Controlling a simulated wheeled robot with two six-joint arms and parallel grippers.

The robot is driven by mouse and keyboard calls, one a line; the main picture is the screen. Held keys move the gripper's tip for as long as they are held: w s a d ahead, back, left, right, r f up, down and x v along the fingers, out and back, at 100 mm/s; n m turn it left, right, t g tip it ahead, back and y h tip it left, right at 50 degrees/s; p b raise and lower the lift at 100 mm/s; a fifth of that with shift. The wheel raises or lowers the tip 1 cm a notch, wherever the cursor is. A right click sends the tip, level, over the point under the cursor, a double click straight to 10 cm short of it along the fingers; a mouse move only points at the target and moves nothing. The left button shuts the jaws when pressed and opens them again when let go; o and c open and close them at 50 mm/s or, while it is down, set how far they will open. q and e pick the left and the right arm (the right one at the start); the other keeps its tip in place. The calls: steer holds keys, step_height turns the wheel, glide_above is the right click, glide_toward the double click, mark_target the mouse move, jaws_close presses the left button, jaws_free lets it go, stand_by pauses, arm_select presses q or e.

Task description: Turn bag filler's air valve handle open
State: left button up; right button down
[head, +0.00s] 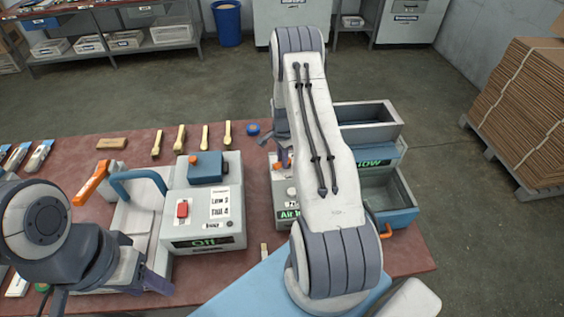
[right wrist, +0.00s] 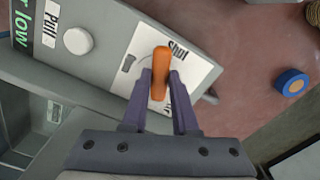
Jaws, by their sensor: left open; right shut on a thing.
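The bag filler (head: 284,180) is a grey box with a green-lit display, right of centre in the head view and partly behind my right arm. In the right wrist view its panel (right wrist: 110,50) has a white plate reading "Shut" near the top; lower lettering is partly covered. The orange air valve handle (right wrist: 160,65) stands over this plate, its top end near "Shut". My right gripper (right wrist: 160,88) is shut on the handle, one finger on each side. My left gripper (head: 145,265) is open at the lower left in the head view, near the press's front; its fingers are partly hidden.
A grey press (head: 207,205) with a red switch and an "Off" display stands left of the filler. Wooden spoons (head: 180,138) lie behind it. Grey bins (head: 366,120) stand right of the filler. A blue tape roll (right wrist: 292,82) lies on the red table.

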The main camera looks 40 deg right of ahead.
steer(key=n, duration=0.1)
steer(key=n+b, duration=0.1)
steer(key=shift+s+f+n+b, duration=0.1)
steer(key=shift+s+n+b, duration=0.2)
steer(key=shift+n, duration=0.1)
steer(key=n, duration=0.1)
steer(key=n+b, duration=0.1)
steer(key=n, duration=0.1)
steer(key=shift+s+d+n+b, duration=0.15)
steer(key=shift+s+n+b, duration=0.15)
steer(key=shift+b, duration=0.1)
steer(key=n, duration=0.1)
steer(key=n+b, duration=0.1)
steer(key=n, duration=0.1)
steer(key=shift+s+d, duration=0.15)
steer(key=shift+s, duration=0.05)
steer(key=shift+s+d+n+b, duration=0.1)
steer(key=shift+n+b, duration=0.2)
steer(key=shift+n, duration=0.6)
steer(key=shift+s+d+n+b, duration=0.1)
steer(key=shift+n+b, duration=0.2)
steer(key=shift+n, duration=0.6)
steer(key=c, duration=0.7)
jaws_free()
steer(key=shift+r, duration=0.2)
